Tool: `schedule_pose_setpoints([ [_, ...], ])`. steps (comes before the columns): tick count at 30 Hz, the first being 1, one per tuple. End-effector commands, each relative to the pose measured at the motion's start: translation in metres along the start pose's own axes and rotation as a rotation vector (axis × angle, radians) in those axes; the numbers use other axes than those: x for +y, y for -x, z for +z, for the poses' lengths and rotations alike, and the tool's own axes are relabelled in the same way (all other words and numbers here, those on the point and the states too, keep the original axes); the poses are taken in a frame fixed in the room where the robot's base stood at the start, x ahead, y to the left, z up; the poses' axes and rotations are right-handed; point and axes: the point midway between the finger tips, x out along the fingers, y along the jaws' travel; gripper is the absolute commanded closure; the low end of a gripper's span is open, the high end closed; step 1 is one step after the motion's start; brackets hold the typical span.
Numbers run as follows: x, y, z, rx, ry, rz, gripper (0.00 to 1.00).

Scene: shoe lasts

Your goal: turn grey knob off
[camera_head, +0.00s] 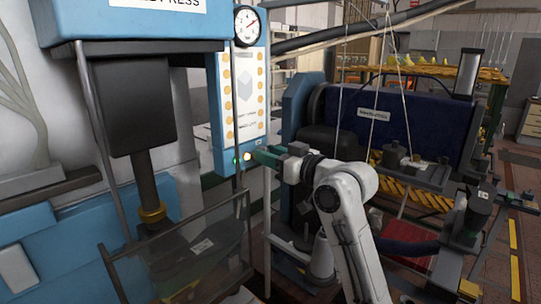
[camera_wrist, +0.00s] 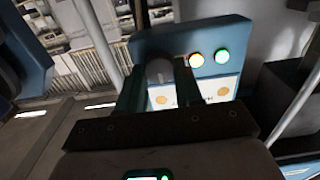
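In the wrist view, the grey knob (camera_wrist: 159,70) is on a blue control panel (camera_wrist: 228,30), left of a yellow light and a green light. My gripper (camera_wrist: 160,74) is at the panel, one teal finger on each side of the knob. The fingers are apart and very close to the knob; I cannot tell whether they touch it. In the head view, my gripper (camera_head: 262,156) reaches left to the lower end of the blue panel (camera_head: 225,110). The knob is hidden there by the fingers. The knob's turn position is not clear.
Beside the knob a yellow light (camera_wrist: 196,60) and a green light (camera_wrist: 222,56) glow. In the head view, a round gauge (camera_head: 247,24) is atop the panel. A blue press (camera_head: 140,25) with a clear guard (camera_head: 185,250) stands left. A dark machine (camera_head: 370,120) stands right.

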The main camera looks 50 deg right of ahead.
Motion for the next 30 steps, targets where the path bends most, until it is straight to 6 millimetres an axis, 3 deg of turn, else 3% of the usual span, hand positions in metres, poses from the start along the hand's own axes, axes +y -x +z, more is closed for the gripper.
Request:
schedule_pose_setpoints([
  [8, -0.0001, 0.0001, 0.0001, 0.000, 0.000, 0.000, 0.95],
  [20, -0.0005, 0.0000, 0.0037, 0.000, 0.078, -0.001, 0.96],
  [30, -0.0014, 0.0001, 0.0059, 0.003, 0.348, 0.000, 0.95],
])
